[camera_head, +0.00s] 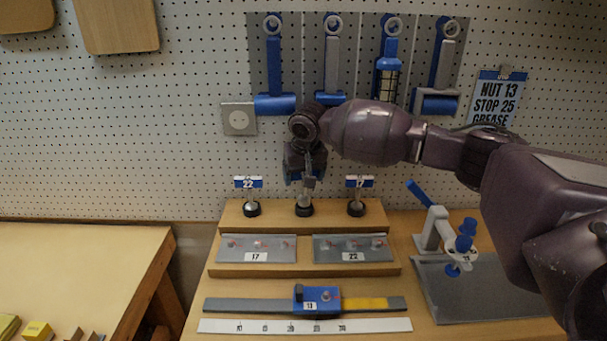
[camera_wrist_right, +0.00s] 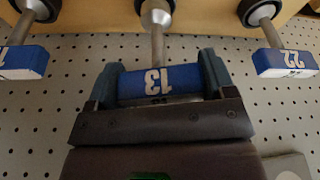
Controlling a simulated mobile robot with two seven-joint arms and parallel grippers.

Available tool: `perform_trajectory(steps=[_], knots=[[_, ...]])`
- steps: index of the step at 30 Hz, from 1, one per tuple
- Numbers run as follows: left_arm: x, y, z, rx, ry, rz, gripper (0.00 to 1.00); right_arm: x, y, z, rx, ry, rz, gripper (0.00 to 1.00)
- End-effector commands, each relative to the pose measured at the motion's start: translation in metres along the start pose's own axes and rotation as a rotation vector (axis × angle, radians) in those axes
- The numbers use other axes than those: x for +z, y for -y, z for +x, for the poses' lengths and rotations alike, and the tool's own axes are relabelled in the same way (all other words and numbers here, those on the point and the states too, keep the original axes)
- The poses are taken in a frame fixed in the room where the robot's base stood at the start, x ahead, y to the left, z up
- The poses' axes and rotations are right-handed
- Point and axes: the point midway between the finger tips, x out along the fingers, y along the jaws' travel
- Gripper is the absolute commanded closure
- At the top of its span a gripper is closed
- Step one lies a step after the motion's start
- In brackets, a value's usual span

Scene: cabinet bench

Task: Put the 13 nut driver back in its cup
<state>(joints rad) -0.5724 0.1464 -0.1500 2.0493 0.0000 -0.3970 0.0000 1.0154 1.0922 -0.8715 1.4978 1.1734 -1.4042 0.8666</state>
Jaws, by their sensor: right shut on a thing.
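The 13 nut driver (camera_wrist_right: 159,86) has a blue handle with a white 13 label and a grey shaft. My right gripper (camera_head: 306,177) is shut on its handle, with one finger on each side in the right wrist view (camera_wrist_right: 161,79). The driver's shaft (camera_head: 305,197) points down to the middle black cup (camera_head: 304,210). In both views the shaft's lower end meets the cup; I cannot tell how deep it sits. The handle is mostly hidden by the gripper in the head view. My left gripper is not in view.
The 22 driver (camera_head: 249,184) stands in the left cup and the 17 driver (camera_head: 359,182) in the right cup, close on both sides. Labelled grey trays (camera_head: 257,257) lie in front. Blue tools (camera_head: 274,75) hang on the pegboard behind. A blue-handled device (camera_head: 436,228) stands at right.

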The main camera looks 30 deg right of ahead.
Motion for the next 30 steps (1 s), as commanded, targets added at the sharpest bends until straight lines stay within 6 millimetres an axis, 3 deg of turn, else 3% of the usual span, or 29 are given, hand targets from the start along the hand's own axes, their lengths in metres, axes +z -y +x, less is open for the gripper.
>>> perform_trajectory(steps=[30], knots=[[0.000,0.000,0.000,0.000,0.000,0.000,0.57,0.004,0.000,0.015,0.000,0.000,0.001,0.56]])
